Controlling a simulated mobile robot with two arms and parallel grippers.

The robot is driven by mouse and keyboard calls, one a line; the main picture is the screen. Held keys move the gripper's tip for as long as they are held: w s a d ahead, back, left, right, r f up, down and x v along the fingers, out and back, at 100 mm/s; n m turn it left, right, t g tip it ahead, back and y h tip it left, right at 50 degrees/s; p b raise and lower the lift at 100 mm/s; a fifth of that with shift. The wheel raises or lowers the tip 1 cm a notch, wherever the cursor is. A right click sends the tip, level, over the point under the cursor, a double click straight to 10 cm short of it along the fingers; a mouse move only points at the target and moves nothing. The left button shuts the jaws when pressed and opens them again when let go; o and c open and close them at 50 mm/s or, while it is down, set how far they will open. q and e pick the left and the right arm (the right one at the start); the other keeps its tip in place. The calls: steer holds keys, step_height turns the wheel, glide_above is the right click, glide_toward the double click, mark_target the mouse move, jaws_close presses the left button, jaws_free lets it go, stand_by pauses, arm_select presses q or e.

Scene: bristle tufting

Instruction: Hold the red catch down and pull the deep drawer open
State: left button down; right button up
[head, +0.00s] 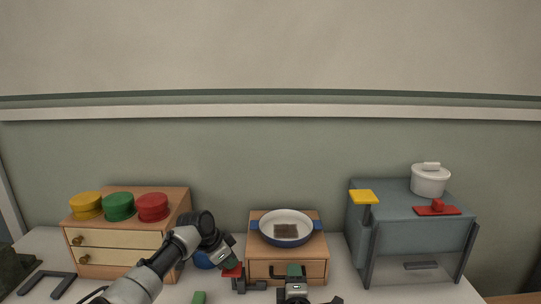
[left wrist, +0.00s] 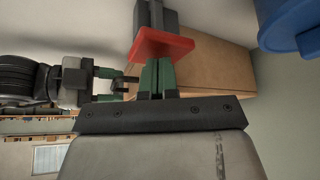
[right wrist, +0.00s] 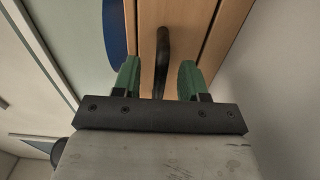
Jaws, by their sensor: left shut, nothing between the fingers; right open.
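The red catch (head: 232,271) is a small red plate on a dark post at the left side of the wooden drawer box (head: 256,226). My left gripper (head: 233,262) is shut and empty, with its fingertips at the catch. In the left wrist view the green fingertips (left wrist: 156,72) meet the red plate (left wrist: 160,45); I cannot tell how far it is pressed. The deep drawer (head: 315,270) has a dark bar handle, seen in the right wrist view (right wrist: 162,50). My right gripper (right wrist: 158,78) is open, its fingers on either side of the handle. The drawer looks closed.
A white pan (head: 286,218) with blue handles sits on the box. A wooden cabinet (head: 115,236) with three coloured round lids stands at left. A blue-grey oven-like unit (head: 415,238) with a white pot (head: 430,180) stands at right. A green block (head: 199,297) lies at the front.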

jaws_close()
steer(key=shift+s, duration=2.55)
steer(key=shift+o, duration=0.8)
jaws_free()
steer(key=shift+s, duration=4)
